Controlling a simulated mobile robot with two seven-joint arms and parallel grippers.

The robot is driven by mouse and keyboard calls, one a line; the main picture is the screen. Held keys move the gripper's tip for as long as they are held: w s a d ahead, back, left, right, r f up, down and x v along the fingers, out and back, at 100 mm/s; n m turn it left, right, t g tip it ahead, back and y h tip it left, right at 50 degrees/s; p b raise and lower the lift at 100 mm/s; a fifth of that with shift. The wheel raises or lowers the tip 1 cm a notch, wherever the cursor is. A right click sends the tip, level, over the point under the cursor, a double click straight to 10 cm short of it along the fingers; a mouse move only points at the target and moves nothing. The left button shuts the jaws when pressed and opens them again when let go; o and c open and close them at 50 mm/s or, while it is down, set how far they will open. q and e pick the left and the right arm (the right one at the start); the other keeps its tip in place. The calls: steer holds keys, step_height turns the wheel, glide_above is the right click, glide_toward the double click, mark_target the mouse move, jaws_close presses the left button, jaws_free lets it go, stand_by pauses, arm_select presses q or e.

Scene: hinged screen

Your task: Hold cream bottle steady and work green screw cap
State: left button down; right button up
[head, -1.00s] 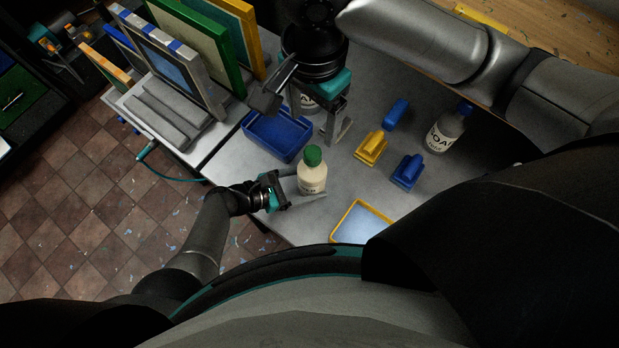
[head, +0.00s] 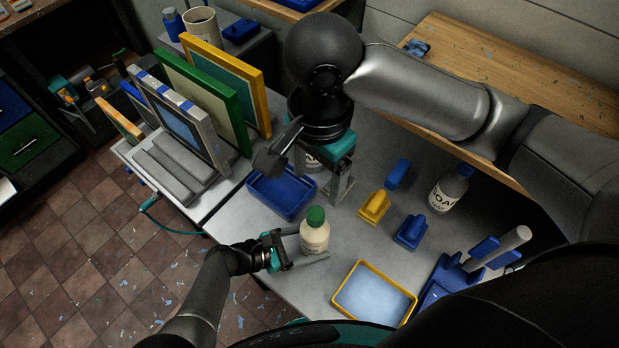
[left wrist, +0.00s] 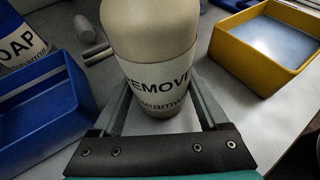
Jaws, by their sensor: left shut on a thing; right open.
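The cream bottle (head: 315,238) stands upright on the grey table, with the green screw cap (head: 316,215) on its top. My left gripper (head: 303,246) is shut on the bottle's body from the left. In the left wrist view the bottle (left wrist: 150,40) sits between the two fingers (left wrist: 160,105), with part of its label readable as "REMOVE"; the cap is out of that view. My right gripper (head: 310,180) is open, pointing down above the table behind the bottle and apart from the cap. Its far finger partly overlaps a white soap bottle (head: 312,163).
A blue tray (head: 268,205) lies just left behind the bottle. A yellow-rimmed tray (head: 347,305) lies in front right. Yellow (head: 374,207) and blue (head: 411,232) blocks and a soap bottle (head: 448,192) stand to the right. Framed screens (head: 205,95) stand at the back left.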

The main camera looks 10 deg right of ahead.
arm_select(q)
jaws_free()
steer(key=shift+a, duration=0.1)
stand_by(0.3)
steer(key=v, duration=1.1)
steer(key=shift+s+a+r, duration=0.1)
steer(key=shift+a+r, duration=0.15)
steer(key=shift+a, duration=0.1)
